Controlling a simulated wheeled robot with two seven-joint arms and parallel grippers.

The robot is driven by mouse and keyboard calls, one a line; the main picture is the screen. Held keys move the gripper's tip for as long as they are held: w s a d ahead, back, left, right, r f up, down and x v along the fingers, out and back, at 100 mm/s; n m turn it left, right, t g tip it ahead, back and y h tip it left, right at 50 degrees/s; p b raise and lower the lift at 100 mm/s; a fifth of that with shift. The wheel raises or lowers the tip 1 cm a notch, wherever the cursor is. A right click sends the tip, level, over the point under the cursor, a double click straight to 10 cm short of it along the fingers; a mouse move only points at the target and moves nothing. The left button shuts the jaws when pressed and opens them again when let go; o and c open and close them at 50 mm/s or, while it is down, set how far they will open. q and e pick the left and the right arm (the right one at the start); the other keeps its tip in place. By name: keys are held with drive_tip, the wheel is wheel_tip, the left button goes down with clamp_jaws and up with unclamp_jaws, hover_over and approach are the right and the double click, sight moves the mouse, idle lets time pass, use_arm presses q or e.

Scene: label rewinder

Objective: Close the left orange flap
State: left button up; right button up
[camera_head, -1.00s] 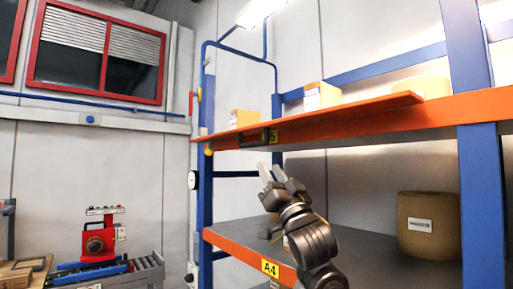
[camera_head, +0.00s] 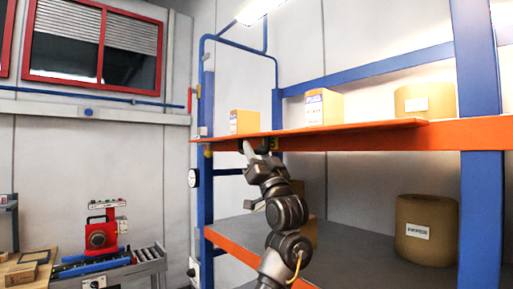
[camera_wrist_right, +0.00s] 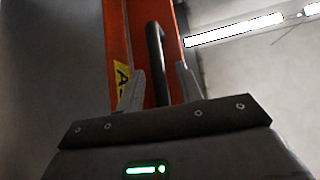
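The orange flap (camera_head: 350,130) is a long thin board at the front of the upper shelf, seen almost edge-on in the head view. In the right wrist view, the orange flap (camera_wrist_right: 117,35) runs upward with a yellow label and a black bar handle (camera_wrist_right: 155,45). My right gripper (camera_head: 262,147) is just under the flap's left part in the head view. In the wrist view its fingers (camera_wrist_right: 161,75) are apart, with the handle showing between them; I cannot tell whether they touch it. My left gripper is out of view.
Cartons (camera_head: 324,108) and a brown roll (camera_head: 426,99) stand on the upper shelf. Another labelled roll (camera_head: 427,230) is on the lower shelf (camera_head: 350,240). A blue post (camera_head: 478,100) stands at right. A red machine (camera_head: 102,235) and roller conveyor (camera_head: 150,260) are at lower left.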

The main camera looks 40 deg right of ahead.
clamp_jaws()
drive_tip(key=shift+m+h, duration=0.3)
